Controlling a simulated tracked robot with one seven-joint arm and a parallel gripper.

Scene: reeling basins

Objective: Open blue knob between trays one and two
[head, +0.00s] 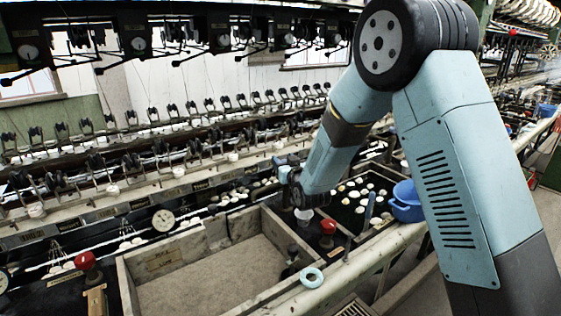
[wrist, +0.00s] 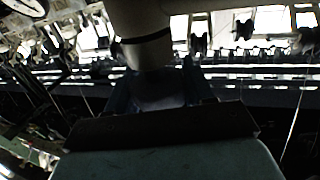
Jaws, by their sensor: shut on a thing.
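My arm reaches in from the right in the head view and comes down over the back of the basins. My gripper (head: 284,167) is at its far end, small and partly hidden by my wrist. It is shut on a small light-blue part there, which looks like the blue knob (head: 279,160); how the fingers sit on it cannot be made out. The wrist view is dark and shows no clear fingertips. One red knob (head: 327,227) stands between the empty tray (head: 130,285) and the cocoon tray (head: 350,234). Another red knob (head: 86,261) is at the left.
A blue ring (head: 312,277) lies on the front rim. A blue bowl (head: 407,203) is at the right. A white cup (head: 303,213) is below my wrist. A dial (head: 163,220) and reeling rods stand behind the basins. The empty tray's inside is clear.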

